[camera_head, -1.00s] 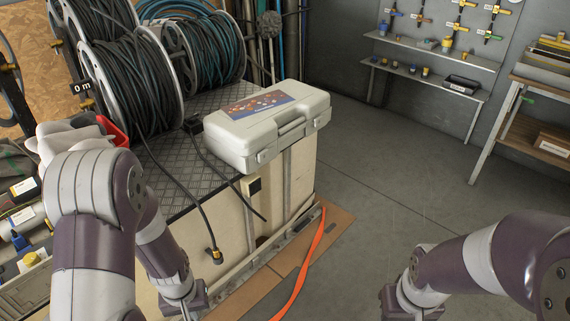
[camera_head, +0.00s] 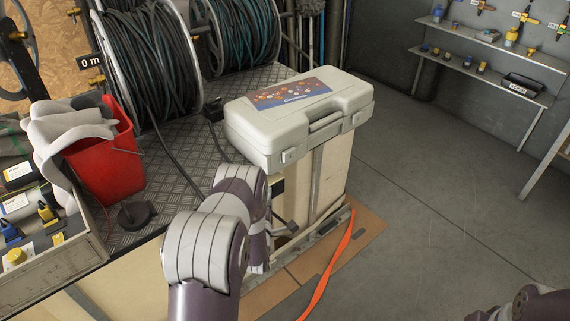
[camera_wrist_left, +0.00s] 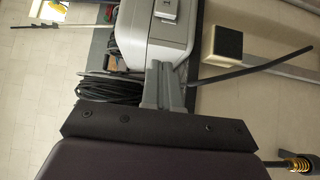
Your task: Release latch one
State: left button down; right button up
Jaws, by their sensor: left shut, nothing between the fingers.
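The closed light grey case (camera_head: 290,115) with a coloured label lies on the metal-topped bench. Its front side has a handle and two latches: a nearer left one (camera_head: 289,156) and a farther right one (camera_head: 357,119). Both look closed; I see no number on either. In the left wrist view, one latch (camera_wrist_left: 166,10) shows at the top on the case (camera_wrist_left: 152,45). My left gripper (camera_wrist_left: 158,75) is shut and empty, its fingertips by the case's lower edge in that picture. In the head view my left arm largely hides it. My right gripper is out of view.
A red bucket (camera_head: 103,165) with grey gloves, a round black lid (camera_head: 136,215) and hose reels (camera_head: 150,70) stand left of and behind the case. The floor at right is clear.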

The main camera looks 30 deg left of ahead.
pick_arm(q)
send_near(282, 157)
jog(key=a, duration=0.3)
jog(key=shift+w+a+b, duration=0.25)
jog(key=shift+w+b, duration=0.05)
jog(key=shift+w, duration=0.05)
jog(key=w, duration=0.3)
jog(key=shift+w+d, duration=0.35)
jog(key=shift+w+d+r, duration=0.1)
jog(key=shift+w+d, duration=0.1)
jog(key=shift+w, duration=0.25)
